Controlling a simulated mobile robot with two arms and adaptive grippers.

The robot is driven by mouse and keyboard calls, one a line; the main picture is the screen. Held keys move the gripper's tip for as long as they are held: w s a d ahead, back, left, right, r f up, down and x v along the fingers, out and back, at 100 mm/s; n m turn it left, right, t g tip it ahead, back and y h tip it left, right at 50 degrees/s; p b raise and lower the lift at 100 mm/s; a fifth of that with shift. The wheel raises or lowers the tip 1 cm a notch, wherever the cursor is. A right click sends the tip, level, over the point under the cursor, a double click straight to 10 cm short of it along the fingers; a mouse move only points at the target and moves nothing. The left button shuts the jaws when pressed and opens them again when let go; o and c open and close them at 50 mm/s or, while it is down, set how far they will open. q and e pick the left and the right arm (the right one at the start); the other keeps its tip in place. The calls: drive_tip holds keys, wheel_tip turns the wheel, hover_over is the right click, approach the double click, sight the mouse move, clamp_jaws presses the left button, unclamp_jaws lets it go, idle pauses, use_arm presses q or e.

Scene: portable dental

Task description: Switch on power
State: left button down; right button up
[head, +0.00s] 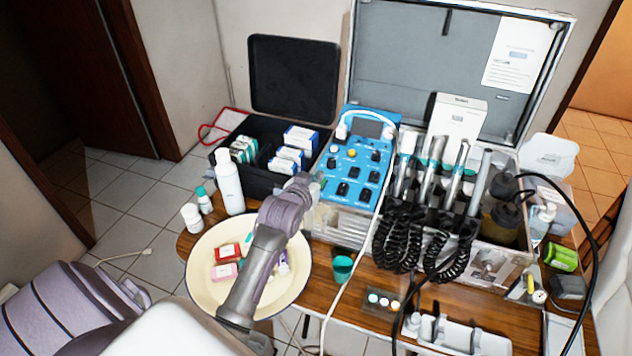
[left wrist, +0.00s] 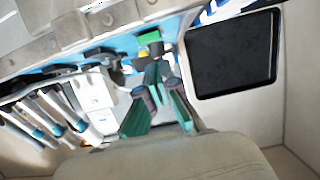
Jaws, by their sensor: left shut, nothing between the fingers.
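I cannot tell which one is the power switch. In the left wrist view the blue panel (left wrist: 105,52) is partly hidden behind my fingers, and a green part (left wrist: 149,37) shows just beyond the fingertips. My left gripper (head: 315,184) is shut and empty at the left edge of the panel, in front of the black box. It also shows in the left wrist view (left wrist: 157,74). I cannot tell if the fingertips touch the panel. My right gripper is out of view.
Dental handpieces (head: 432,165) with coiled black cords stand right of the panel. A black box (head: 262,180) with small cartons is at the left. A cream basin (head: 208,285) lies under my left arm, beside a white bottle (head: 229,183). A pale hose crosses the table's front.

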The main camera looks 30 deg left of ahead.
use_arm(q)
drive_tip(key=shift+s+f, duration=0.15)
drive_tip(key=shift+f, duration=0.85)
drive_tip(key=shift+s+f, duration=0.1)
drive_tip(key=shift+f, duration=0.3)
drive_tip(key=shift+r, duration=0.1)
drive_tip(key=shift+r+p, duration=0.85)
drive_tip(key=shift+p, duration=0.25)
